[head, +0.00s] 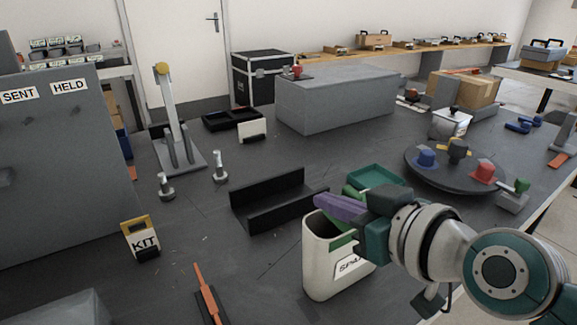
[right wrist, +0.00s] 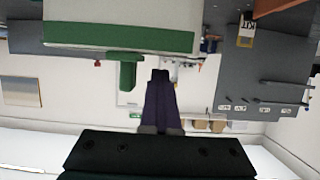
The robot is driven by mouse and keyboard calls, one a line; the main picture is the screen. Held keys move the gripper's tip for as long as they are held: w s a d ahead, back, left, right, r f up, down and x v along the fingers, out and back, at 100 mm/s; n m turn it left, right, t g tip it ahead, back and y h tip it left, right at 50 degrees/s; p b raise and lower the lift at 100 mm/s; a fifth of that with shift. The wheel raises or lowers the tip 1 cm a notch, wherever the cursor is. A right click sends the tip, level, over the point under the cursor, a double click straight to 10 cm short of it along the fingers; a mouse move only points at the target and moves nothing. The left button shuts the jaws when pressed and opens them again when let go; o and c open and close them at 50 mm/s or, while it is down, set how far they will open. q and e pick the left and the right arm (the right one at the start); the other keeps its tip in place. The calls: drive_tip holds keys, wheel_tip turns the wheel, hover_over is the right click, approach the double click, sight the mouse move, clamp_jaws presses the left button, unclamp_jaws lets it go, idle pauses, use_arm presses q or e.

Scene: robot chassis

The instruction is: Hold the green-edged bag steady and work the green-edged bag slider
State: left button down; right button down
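The green-edged bag (head: 318,264) stands upright on the dark bench, pale, with a partly covered label on its front. My right gripper (head: 325,206) is just above its mouth and hides part of the rim. Its purple fingers look closed together, with nothing visible between them. In the right wrist view the bag (right wrist: 120,14) shows upside down with its green edge. A green slider tab (right wrist: 127,72) sticks out from that edge, beside and apart from the fingers (right wrist: 161,85). I cannot tell if they touch the bag. My left gripper is not in view.
A black angled channel (head: 280,208) lies left of the bag, and a green tray (head: 375,177) lies behind. A round turntable (head: 430,178) with coloured knobs is at right. A KIT card (head: 143,240) and an orange-handled strip (head: 205,290) are at left. Bench between is clear.

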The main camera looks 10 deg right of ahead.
drive_tip(key=c, duration=1.2)
unclamp_jaws()
drive_tip(key=p+v, duration=0.1)
drive_tip(key=v, duration=0.9)
drive_tip(key=shift+p, duration=0.35)
